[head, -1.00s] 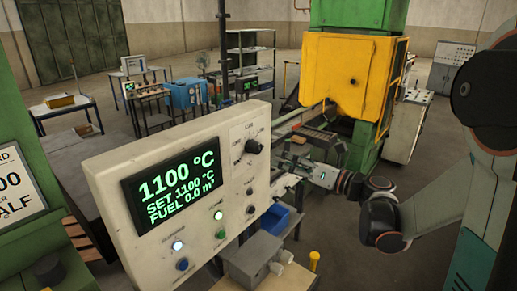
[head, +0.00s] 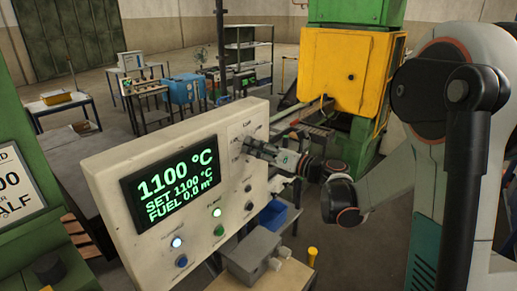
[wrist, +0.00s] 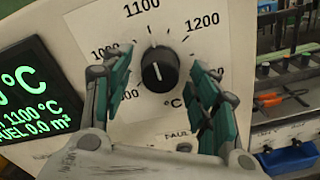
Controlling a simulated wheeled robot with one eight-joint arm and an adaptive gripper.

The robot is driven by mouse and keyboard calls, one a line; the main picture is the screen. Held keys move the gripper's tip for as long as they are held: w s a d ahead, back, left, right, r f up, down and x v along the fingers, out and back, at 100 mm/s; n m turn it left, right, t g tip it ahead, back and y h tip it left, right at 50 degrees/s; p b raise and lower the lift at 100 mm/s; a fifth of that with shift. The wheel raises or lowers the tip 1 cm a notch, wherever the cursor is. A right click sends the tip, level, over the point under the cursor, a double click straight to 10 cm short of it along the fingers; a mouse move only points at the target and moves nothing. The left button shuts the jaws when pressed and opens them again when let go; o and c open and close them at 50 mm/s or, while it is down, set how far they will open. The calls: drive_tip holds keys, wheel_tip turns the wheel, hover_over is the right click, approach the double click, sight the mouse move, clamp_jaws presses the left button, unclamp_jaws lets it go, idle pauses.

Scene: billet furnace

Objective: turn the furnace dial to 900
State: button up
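The furnace dial is a black knob (wrist: 160,70) with a white pointer line, on a white scale plate (wrist: 222,42). In the wrist view its line points up, slightly left, near the 1100 mark. My gripper (wrist: 160,88) is open, with a green-padded finger on each side of the knob and visible gaps to both. In the head view my gripper (head: 258,149) is at the panel and hides most of the knob. The display (head: 174,183) reads 1100 °C, SET 1100 °C and FUEL 0.0 m³.
A yellow furnace housing (head: 345,75) is behind.

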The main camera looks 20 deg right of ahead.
drive_tip(key=c, duration=0.9)
drive_tip(key=shift+o, duration=0.2)
drive_tip(key=shift+n, duration=0.3)
drive_tip(key=n+b, duration=0.3)
drive_tip(key=n, duration=0.1)
drive_tip(key=shift+f, duration=0.15)
drive_tip(key=n+b, duration=0.2)
drive_tip(key=n, duration=0.4)
drive_tip(key=shift+d, duration=0.1)
drive_tip(key=n+b, duration=0.1)
drive_tip(key=n, duration=0.5)
drive_tip(key=n+b, duration=0.2)
drive_tip(key=n, duration=0.5)
drive_tip(key=shift+w+r, duration=0.1)
drive_tip(key=shift+r, duration=0.1)
drive_tip(key=shift+n, duration=0.3)
